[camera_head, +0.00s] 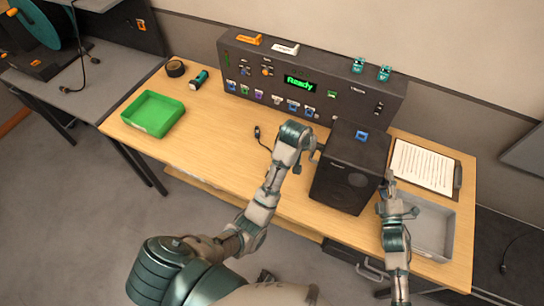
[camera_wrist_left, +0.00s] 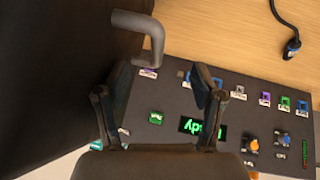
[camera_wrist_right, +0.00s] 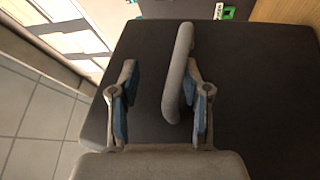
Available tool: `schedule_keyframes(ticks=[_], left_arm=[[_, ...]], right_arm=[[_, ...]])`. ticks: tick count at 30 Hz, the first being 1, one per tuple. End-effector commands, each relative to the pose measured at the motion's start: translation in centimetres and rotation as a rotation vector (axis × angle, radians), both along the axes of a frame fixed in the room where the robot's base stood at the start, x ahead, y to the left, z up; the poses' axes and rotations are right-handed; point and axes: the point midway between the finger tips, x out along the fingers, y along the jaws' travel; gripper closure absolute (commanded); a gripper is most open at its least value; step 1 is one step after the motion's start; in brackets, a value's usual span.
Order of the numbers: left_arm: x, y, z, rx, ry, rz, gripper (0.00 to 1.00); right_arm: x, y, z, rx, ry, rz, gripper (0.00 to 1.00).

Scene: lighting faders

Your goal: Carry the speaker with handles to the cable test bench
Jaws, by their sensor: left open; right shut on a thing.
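The speaker (camera_head: 345,188) is a black box at the right part of the wooden table, with a grey handle (camera_wrist_left: 140,28) on its left side and another handle (camera_wrist_right: 180,75) on its right. My left gripper (camera_head: 314,150) is open beside the left handle; its fingers (camera_wrist_left: 162,90) are apart, with the handle near one tip. Whether the speaker touches the table is hidden. A grey bench (camera_head: 85,95) stands at the left; I cannot tell which surface is the cable test bench.
A dark console (camera_head: 225,68) reading "Ready" stands along the wall, right behind the speaker. A green tray (camera_head: 180,112), tape roll (camera_head: 175,68) and flashlight (camera_head: 198,79) are at left. A grey tray (camera_head: 450,225) and clipboard (camera_head: 457,178) are at right. The table's middle is mostly clear.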

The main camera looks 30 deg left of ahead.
Motion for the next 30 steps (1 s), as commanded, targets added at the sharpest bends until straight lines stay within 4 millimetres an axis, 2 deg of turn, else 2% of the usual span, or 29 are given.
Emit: schedule_keyframes(ticks=[1,3,9,20,26,30], left_arm=[[-0.4,-0.4,1.2,-0.003,-0.010,-0.006,0.20],[-1.0,-0.5,2.2,0.001,-0.009,-0.005,0.20],[-2.2,0.0,4.2,0.001,-0.006,-0.002,0.20],[-2.6,1.0,4.4,-0.002,-0.001,0.002,0.20],[-2.5,0.5,4.4,0.003,0.000,0.002,0.20],[-2.5,0.5,4.4,0.003,0.000,0.002,0.20]], right_arm=[[-0.1,0.1,0.5,0.006,-0.010,0.006,0.61],[-0.1,-0.1,0.5,0.007,-0.009,0.005,0.61],[0.0,-0.1,0.4,0.003,-0.009,0.003,0.61],[0.1,0.5,0.4,-0.004,-0.007,0.001,0.61],[0.1,0.1,0.1,-0.001,-0.003,0.000,0.11],[0.1,-0.1,0.0,-0.001,-0.002,0.000,0.10]])
